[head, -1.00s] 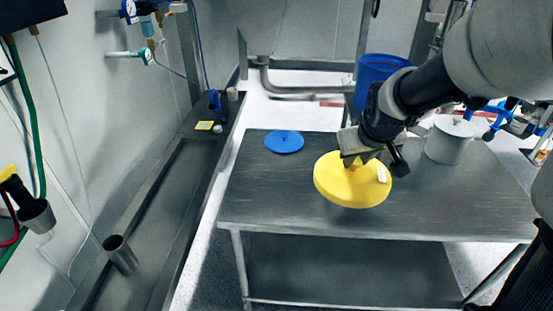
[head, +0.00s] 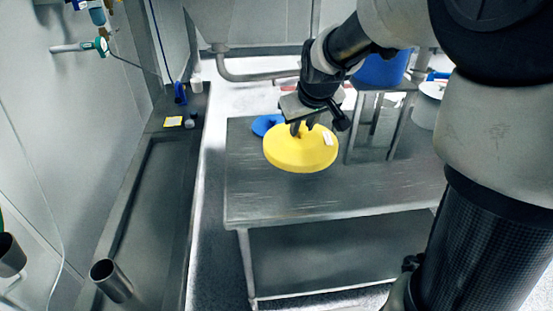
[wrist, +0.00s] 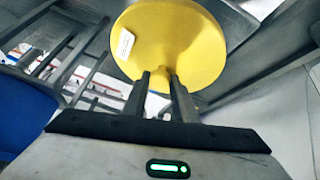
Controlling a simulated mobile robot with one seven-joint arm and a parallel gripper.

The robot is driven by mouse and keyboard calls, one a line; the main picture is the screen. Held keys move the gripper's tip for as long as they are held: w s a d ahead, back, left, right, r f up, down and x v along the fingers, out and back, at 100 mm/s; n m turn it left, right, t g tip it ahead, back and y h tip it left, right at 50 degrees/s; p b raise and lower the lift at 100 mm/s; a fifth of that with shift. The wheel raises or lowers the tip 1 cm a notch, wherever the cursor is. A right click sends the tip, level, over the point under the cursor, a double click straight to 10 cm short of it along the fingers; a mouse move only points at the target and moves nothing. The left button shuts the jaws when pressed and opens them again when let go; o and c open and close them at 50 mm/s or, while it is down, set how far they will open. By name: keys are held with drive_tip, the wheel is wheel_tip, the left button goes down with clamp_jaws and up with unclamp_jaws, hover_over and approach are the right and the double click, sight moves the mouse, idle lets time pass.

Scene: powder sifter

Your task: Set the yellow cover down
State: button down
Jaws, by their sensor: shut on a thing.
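The yellow cover (head: 300,152) is a round disc with a small white label and a knob on top. My gripper (head: 306,126) is shut on its knob, above the left part of the metal table (head: 290,198). In the wrist view the yellow cover (wrist: 180,40) lies beyond the two fingers (wrist: 160,90), which close around the knob. The disc looks roughly level. I cannot tell how much gap there is between it and the table.
A blue disc (head: 263,124) lies on the table, partly hidden behind the cover. A white pot (head: 427,105) and a blue bin (head: 382,70) stand at the back right. The table's front is clear. A trough (head: 150,200) runs along the left wall.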

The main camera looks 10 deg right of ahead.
drive_tip(key=shift+n+y, duration=0.3)
drive_tip(key=shift+n, duration=0.2)
drive_tip(key=s+f+b+x, duration=0.1)
drive_tip(key=b+x, duration=0.4)
drive_tip(key=x, duration=0.2)
drive_tip(key=s+b+x, duration=0.1)
drive_tip(key=b+x, duration=0.5)
drive_tip(key=x, duration=0.1)
drive_tip(key=s+f+b+x, duration=0.1)
drive_tip(key=s+b+x, duration=0.1)
drive_tip(key=b+x, duration=0.4)
drive_tip(key=shift+w+d+f, duration=0.15)
drive_tip(key=shift+w+f, duration=0.05)
drive_tip(key=shift+f, duration=0.5)
drive_tip(key=shift+f, duration=0.1)
drive_tip(key=c, duration=1.9)
unclamp_jaws()
drive_tip(key=shift+f, duration=0.15)
drive_tip(key=o, duration=0.5)
drive_tip(key=shift+c, duration=0.2)
drive_tip(key=shift+r, duration=0.45)
drive_tip(key=p+v, duration=0.2)
drive_tip(key=v, duration=0.9)
drive_tip(key=shift+s+r+p, duration=0.2)
drive_tip(key=shift+s+p, duration=0.1)
